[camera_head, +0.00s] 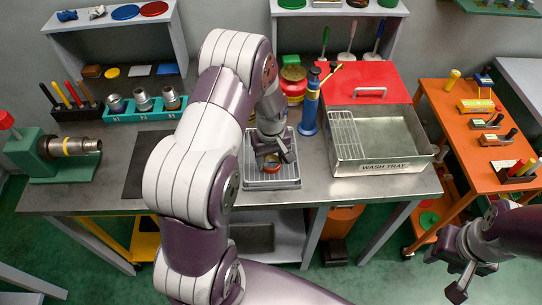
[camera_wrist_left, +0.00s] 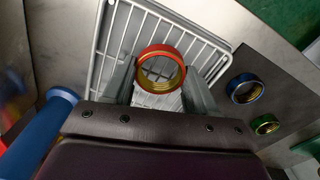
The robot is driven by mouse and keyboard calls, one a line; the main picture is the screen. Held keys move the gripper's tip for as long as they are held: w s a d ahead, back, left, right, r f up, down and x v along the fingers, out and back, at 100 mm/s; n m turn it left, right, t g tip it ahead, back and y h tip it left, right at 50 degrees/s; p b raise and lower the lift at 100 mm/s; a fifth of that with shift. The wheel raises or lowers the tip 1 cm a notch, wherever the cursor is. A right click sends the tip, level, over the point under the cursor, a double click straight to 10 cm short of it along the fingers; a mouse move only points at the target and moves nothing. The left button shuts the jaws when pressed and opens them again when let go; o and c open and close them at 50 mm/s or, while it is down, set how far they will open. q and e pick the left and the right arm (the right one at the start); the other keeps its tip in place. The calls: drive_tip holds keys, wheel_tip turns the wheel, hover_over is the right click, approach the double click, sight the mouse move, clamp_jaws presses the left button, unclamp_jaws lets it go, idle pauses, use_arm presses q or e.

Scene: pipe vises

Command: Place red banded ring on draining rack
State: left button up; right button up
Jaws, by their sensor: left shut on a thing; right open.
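The red banded ring (camera_head: 271,167) is between the fingers of my left gripper (camera_head: 273,153), over the draining rack (camera_head: 270,184). In the left wrist view the ring (camera_wrist_left: 160,55) has a red outer band and a brass inside, with the rack's white wires (camera_wrist_left: 212,57) behind it. My left gripper (camera_wrist_left: 160,90) is shut on the ring there, one finger on each side. I cannot tell whether the ring touches the wires. My right gripper (camera_head: 460,272) is open and empty at the lower right, away from the rack.
A blue bottle (camera_head: 309,108) stands close to the rack's right. The wash tray (camera_head: 378,145), with a wire grid inside, is further right. A blue ring (camera_wrist_left: 245,88) and a green ring (camera_wrist_left: 265,125) lie beside the rack in the wrist view. A pipe vise (camera_head: 60,158) stands far left.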

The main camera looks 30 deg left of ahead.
use_arm(q)
drive_tip(key=shift+f, duration=0.1)
drive_tip(key=shift+f, duration=0.1)
drive_tip(key=o, duration=1.1)
